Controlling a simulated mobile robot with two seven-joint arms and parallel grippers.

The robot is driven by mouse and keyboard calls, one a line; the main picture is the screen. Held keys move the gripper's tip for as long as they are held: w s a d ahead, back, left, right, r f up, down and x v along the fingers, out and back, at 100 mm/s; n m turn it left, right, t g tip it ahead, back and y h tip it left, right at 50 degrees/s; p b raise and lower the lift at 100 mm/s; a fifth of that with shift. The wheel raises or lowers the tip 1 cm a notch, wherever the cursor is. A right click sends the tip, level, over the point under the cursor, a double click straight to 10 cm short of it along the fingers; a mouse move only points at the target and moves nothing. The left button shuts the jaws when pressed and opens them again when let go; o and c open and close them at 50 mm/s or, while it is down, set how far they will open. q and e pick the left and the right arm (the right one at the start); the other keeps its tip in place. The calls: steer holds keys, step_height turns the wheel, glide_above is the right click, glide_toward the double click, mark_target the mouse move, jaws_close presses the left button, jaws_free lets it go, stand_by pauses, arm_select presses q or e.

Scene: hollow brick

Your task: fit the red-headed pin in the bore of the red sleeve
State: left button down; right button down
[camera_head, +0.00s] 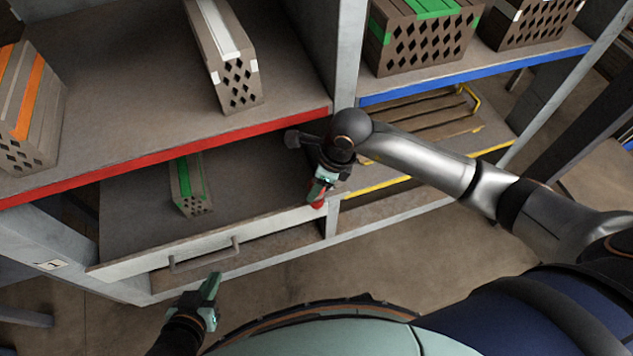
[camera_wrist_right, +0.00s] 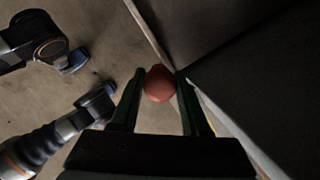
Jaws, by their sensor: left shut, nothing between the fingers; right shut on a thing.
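My right gripper (camera_head: 319,195) reaches to the right end of the pulled-out drawer and points down. It is shut on a red rounded thing (camera_head: 317,204), which looks like the head of the red-headed pin. In the right wrist view the red head (camera_wrist_right: 159,83) sits between the two fingertips; any shank is hidden behind it. My left gripper (camera_head: 211,295) is low in front of the drawer, shut and empty, apart from everything. I cannot make out the red sleeve or its bore in either view.
The drawer (camera_head: 130,267) has a pale front and a bar handle (camera_head: 204,256). A green-striped hollow brick (camera_head: 187,185) stands inside it. Above are a red-edged shelf (camera_head: 120,110) with hollow bricks and a blue-edged shelf (camera_head: 500,66). The floor in front is clear.

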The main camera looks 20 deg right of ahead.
steer(key=shift+f+b, duration=0.4)
steer(key=shift+f, duration=0.1)
steer(key=shift+c, duration=1.5)
jaws_free()
steer(key=p+v, duration=0.2)
steer(key=v, duration=1)
steer(key=shift+r, duration=0.3)
steer(key=shift+s+f, duration=0.1)
